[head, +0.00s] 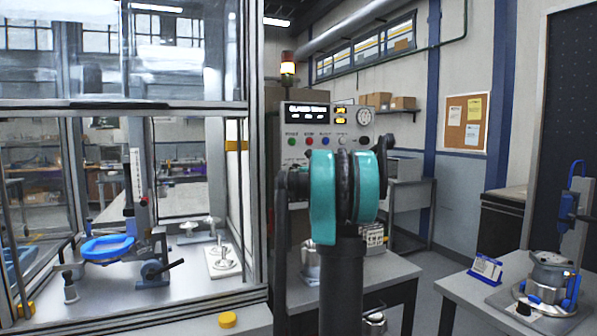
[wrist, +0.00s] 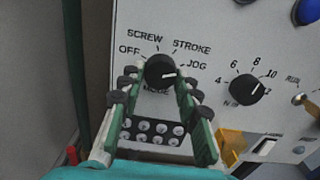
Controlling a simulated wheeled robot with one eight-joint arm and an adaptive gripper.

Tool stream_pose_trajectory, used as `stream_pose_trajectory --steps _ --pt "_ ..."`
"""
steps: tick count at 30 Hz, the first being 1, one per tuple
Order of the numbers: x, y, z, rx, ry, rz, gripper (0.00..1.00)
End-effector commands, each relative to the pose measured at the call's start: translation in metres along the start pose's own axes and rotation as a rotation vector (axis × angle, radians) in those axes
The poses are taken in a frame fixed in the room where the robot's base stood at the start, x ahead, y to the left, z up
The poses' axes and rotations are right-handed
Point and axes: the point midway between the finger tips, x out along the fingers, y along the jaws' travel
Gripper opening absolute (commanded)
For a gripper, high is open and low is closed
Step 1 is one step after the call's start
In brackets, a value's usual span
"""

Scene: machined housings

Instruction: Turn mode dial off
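The mode dial (wrist: 160,70) is a round black knob on the light grey panel in the wrist view. Its white mark points right, towards JOG. OFF is printed to its left, with SCREW and STROKE above; the label below is partly hidden. My gripper (wrist: 158,76) is open, with its green, black-padded fingers on the left and right of the dial, apart from its sides. I cannot tell how deep the fingertips reach. In the head view, my teal arm hides the gripper and the dial on the control panel (head: 292,126).
A second black numbered knob (wrist: 246,89) is right of the dial, with a toggle switch (wrist: 305,101) beyond. A yellow part (wrist: 232,142) is by the right finger. In the head view, a glazed machine enclosure (head: 252,180) stands left and a workbench (head: 470,300) right.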

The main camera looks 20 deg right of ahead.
Motion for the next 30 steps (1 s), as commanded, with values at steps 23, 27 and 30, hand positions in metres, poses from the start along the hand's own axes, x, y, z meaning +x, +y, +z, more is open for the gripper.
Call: stream_pose_trajectory --steps 23,27,30 --pt "-0.0001 -0.0006 0.0001 -0.234 0.0 0.0 0.04" --pt "-0.0001 -0.0008 0.0002 -0.364 0.0 0.0 0.04" --pt "-0.0001 -0.001 0.0003 -0.46 0.0 0.0 0.04"
